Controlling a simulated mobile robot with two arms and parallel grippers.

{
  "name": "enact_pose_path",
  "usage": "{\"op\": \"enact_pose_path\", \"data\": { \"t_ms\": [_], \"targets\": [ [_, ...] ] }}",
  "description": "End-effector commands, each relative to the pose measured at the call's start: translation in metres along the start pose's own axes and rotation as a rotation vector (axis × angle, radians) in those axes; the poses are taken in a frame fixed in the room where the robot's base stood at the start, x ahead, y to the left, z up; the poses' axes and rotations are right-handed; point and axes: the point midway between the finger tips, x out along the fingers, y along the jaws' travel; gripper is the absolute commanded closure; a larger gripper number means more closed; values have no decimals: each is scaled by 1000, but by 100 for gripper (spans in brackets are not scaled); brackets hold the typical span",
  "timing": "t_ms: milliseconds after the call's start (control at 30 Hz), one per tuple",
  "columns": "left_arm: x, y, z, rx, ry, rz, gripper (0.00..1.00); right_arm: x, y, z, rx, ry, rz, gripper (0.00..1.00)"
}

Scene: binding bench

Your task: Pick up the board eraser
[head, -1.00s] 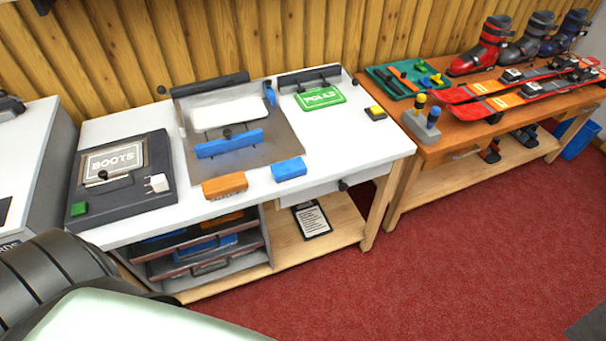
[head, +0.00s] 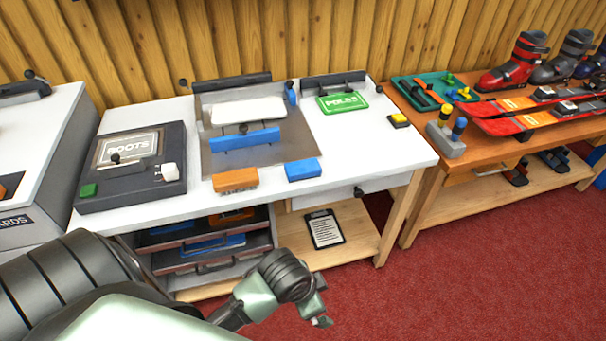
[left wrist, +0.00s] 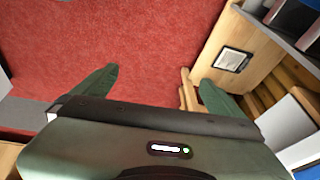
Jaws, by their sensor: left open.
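Two blocks lie near the front edge of the white bench top in the head view: an orange one (head: 235,180) and, to its right, a blue one (head: 303,170). Either has the shape of a board eraser; I cannot tell for certain which it is. My left gripper (head: 322,304) is in front of the bench and below its top, over the floor side, apart from both blocks. In the left wrist view its two fingers (left wrist: 158,88) are spread with nothing between them. My right gripper is in no view.
The white bench (head: 355,147) also carries a dark BOOTS panel (head: 130,190), a metal plate with a blue bar (head: 237,140) and a green POLES sign (head: 342,102). A clipboard (head: 324,229) lies on the lower shelf. Red carpet (head: 400,300) in front is clear.

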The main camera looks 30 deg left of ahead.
Motion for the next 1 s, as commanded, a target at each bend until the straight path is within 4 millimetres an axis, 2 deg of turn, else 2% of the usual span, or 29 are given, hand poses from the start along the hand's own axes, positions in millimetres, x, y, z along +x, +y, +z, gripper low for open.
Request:
{"op": "enact_pose_path", "data": {
  "t_ms": [33,100,267,367,433,567,633,800,900,1000],
  "targets": [
    [-3,-3,-14,90,12,4,0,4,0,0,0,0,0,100],
    [-8,-5,-29,212,19,15,0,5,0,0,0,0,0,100],
    [-10,-16,-60,503,18,28,0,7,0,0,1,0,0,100],
    [-10,-32,-80,712,0,28,0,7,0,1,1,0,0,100],
    [-10,-51,-93,872,-29,27,0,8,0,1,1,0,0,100],
    [-14,-104,-115,1171,-115,26,0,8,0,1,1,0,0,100],
    [-22,-140,-124,1307,-174,30,0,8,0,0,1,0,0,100],
    [-57,-231,-136,1542,-302,58,0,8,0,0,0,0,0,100],
    [-80,-272,-138,1618,-349,77,0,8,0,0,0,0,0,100],
    [-97,-297,-138,1662,-372,92,0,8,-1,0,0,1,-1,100]
  ]
}}
